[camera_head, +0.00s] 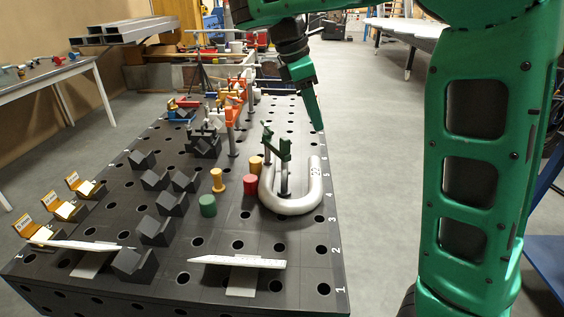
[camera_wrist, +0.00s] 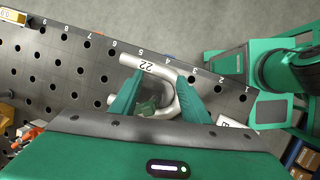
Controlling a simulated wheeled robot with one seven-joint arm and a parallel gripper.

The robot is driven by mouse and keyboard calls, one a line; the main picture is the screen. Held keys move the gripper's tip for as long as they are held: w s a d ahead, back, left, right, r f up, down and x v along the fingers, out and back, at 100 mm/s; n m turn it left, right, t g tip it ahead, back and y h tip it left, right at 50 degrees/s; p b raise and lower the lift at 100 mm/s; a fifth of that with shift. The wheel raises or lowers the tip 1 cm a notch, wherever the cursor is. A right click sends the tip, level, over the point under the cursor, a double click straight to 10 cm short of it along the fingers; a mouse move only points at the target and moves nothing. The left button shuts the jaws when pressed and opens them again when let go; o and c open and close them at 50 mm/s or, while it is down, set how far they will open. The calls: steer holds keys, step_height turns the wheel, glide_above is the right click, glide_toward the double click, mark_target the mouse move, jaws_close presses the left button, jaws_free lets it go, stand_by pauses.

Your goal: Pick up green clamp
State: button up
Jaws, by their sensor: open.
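The green clamp (camera_head: 277,146) stands upright on a dark post at the inside of the silver U-shaped tube (camera_head: 300,205) on the black perforated table. My gripper (camera_head: 317,122) is above the table, up and to the right of the clamp, and apart from it. In the wrist view my gripper (camera_wrist: 160,77) has its two green fingers spread with nothing held. The green clamp (camera_wrist: 147,108) shows low between the fingers, nearer the left one, which partly borders it. The tube (camera_wrist: 150,64), marked 22, curves behind the fingers.
The black table (camera_head: 105,215) carries red, yellow and green cylinders (camera_head: 208,205) left of the tube. Several dark angled blocks (camera_head: 155,230) stand further left. Orange clamps (camera_head: 233,103) stand behind. The table's right strip is mostly clear.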

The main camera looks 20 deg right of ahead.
mark_target(285, 139)
steer(key=w+a+n, duration=0.3)
steer(key=a+n, duration=0.2)
steer(key=a, duration=0.5)
steer(key=shift+t, duration=0.4)
steer(key=shift+x, duration=2.2)
steer(key=d+f, duration=0.1)
steer(key=f, duration=0.1)
steer(key=d+f, duration=0.1)
steer(key=shift+s+d+f, duration=0.15)
steer(key=shift+d+f, duration=0.05)
steer(key=shift+f, duration=0.15)
steer(key=shift+d+f, duration=0.1)
steer(key=shift+f, duration=0.4)
jaws_close()
